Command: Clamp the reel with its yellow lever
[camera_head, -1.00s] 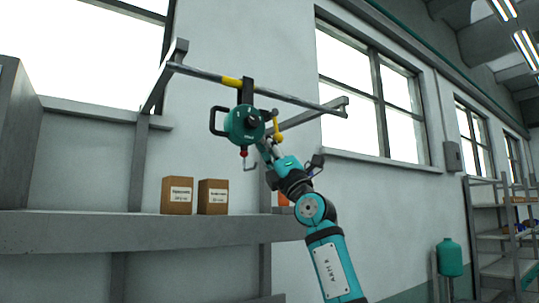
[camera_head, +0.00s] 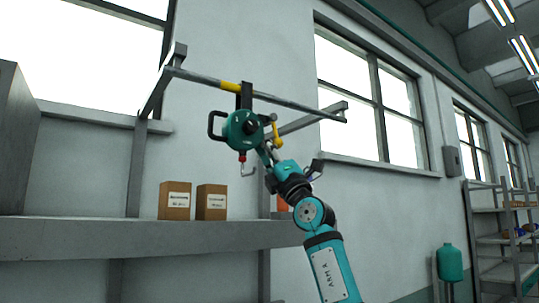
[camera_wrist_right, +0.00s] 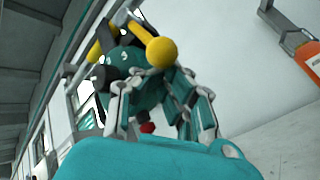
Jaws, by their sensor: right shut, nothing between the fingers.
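The teal round reel (camera_head: 241,130), with a black side handle, hangs by a dark bracket (camera_head: 245,96) from a grey rail, just right of the rail's yellow band (camera_head: 229,86). Its yellow lever (camera_head: 276,132) is on the right side, roughly upright in the head view. In the right wrist view the lever's round yellow knob (camera_wrist_right: 161,53) is large, just beyond the fingers, and the reel (camera_wrist_right: 122,62) is partly hidden behind them. My right gripper (camera_head: 266,154) is shut and empty, close below the lever; contact is unclear. My left gripper is not in view.
The rail (camera_head: 300,103) sits on wall brackets. Two cardboard boxes (camera_head: 175,200) (camera_head: 211,202) stand on the grey ledge (camera_head: 120,238) below. An orange object (camera_wrist_right: 308,58) hangs near the wall, right in the wrist view. Open air lies left of the reel.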

